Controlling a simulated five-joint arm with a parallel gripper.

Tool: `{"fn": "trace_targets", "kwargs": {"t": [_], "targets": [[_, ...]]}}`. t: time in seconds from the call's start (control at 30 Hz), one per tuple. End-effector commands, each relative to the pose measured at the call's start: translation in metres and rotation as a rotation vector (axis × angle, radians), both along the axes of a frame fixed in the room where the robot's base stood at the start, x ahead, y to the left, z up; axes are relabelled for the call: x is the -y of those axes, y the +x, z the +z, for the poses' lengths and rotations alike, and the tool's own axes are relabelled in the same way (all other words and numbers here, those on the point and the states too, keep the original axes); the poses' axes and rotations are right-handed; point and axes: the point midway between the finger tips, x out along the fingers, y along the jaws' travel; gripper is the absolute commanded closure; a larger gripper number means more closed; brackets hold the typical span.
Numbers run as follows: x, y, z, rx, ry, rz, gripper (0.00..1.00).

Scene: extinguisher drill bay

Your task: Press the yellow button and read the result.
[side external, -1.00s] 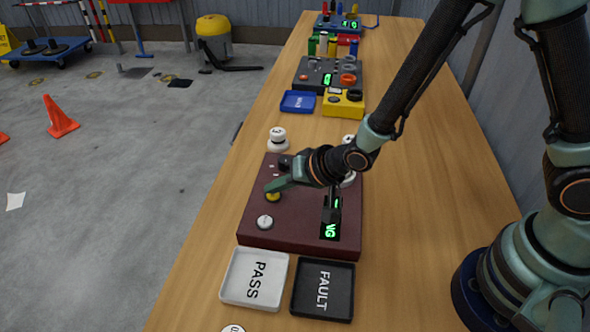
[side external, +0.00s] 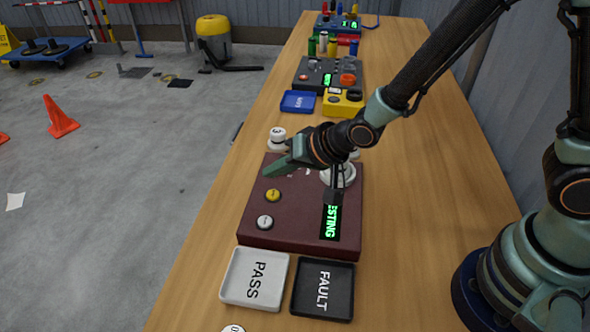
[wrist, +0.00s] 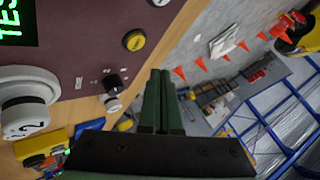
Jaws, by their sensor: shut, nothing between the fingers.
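The yellow button (side external: 273,195) is on the top face of the maroon box (side external: 290,235), above a white button (side external: 265,222). It also shows in the wrist view (wrist: 134,40). The box's display (side external: 331,218) has green letters; "ESTING" is readable and its top end is hidden behind my arm. In the wrist view the display (wrist: 17,22) shows "TES". My gripper (side external: 270,171) is shut and empty, just above the box's far-left part. It is apart from the yellow button, on its far side. A white knob (wrist: 27,100) is on the box.
A white PASS tray (side external: 226,285) and a black FAULT tray (side external: 297,300) stand in front of the box. Behind it are a white stacked piece (side external: 277,138), a blue tray (side external: 298,102) and a yellow box (side external: 343,103).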

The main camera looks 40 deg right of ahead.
Motion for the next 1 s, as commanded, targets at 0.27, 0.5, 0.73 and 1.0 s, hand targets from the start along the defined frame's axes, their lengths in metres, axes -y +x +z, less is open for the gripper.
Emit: {"fn": "trace_targets", "kwargs": {"t": [0.27, 0.5, 0.73, 1.0], "targets": [[0.0, 0.0, 0.018, -0.001, -0.001, 0.0, 1.0], [0.0, -0.001, 0.018, -0.001, -0.001, 0.0, 1.0], [0.0, -0.001, 0.018, -0.001, -0.001, 0.0, 1.0], [0.011, 0.002, 0.028, 0.003, -0.029, 0.004, 1.0]]}}
